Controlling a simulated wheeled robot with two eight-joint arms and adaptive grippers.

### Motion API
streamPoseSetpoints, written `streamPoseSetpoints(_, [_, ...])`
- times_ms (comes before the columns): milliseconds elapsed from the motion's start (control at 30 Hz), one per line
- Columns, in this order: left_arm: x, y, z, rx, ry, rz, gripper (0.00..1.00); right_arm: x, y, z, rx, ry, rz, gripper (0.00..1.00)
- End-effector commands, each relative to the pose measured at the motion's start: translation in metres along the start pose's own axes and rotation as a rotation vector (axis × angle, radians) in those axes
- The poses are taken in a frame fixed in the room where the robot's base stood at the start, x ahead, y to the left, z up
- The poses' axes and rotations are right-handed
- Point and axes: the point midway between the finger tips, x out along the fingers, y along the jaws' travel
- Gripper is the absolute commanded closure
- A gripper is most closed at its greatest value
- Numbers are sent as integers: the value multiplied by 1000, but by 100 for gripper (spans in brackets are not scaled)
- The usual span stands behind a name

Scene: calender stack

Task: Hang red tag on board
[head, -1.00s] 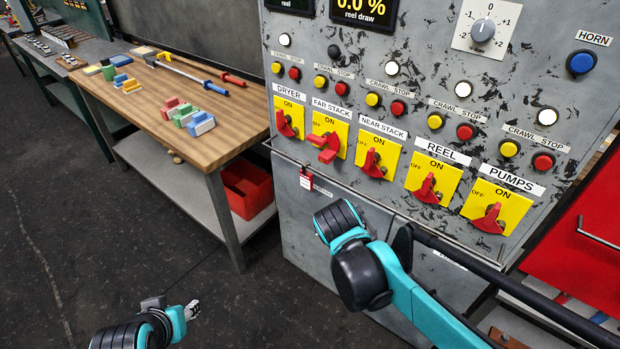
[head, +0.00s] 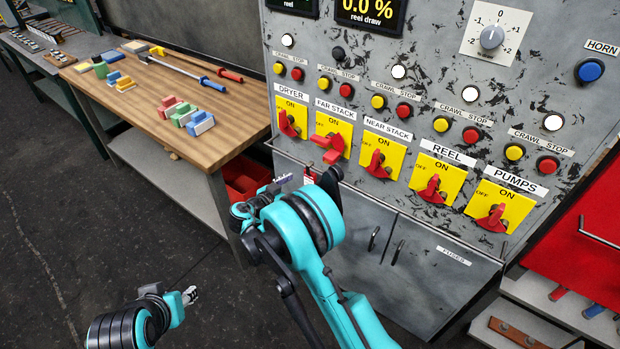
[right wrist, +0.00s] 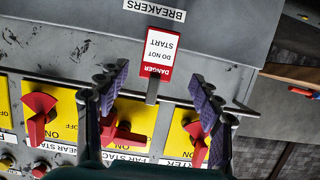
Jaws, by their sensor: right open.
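The red tag (right wrist: 158,55), with a white patch reading "DANGER DO NOT START", hangs at the rail along the grey cabinet in the right wrist view. A grey strip (right wrist: 152,92) runs from it across the rail. My right gripper (right wrist: 160,74) is open, its two purple-padded fingers on either side of the tag and apart from it. In the head view the right gripper (head: 283,183) is by the cabinet's left edge and the tag is mostly hidden. My left gripper (head: 190,295) is low at the left, small and unclear. I cannot tell which surface is the board.
The grey panel (head: 440,60) carries several yellow switches with red handles, including FAR STACK (head: 333,135), just above the rail. A wooden table (head: 215,145) with coloured blocks stands left, with a red bin (head: 240,180) below. Floor at lower left is clear.

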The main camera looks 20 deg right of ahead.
Motion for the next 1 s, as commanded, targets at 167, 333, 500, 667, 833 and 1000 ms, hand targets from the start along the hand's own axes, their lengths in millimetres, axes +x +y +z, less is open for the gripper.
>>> streamPoseSetpoints(167, [6,0,4,0,0,0,60,20,1,2,-1,-1,2,34])
streamPoseSetpoints(333, [15,0,11,0,0,0,60,41,4,4,-1,-2,3,34])
streamPoseSetpoints(500, [22,0,16,0,0,0,60,65,4,4,-1,-3,1,34])
streamPoseSetpoints(667, [22,0,15,0,0,0,60,68,3,2,-2,-3,-1,34])
streamPoseSetpoints(833, [21,0,15,0,0,0,60,68,3,2,-2,-3,-1,56])
streamPoseSetpoints(1000, [21,0,15,0,0,0,60,68,3,2,-2,-3,-1,88])
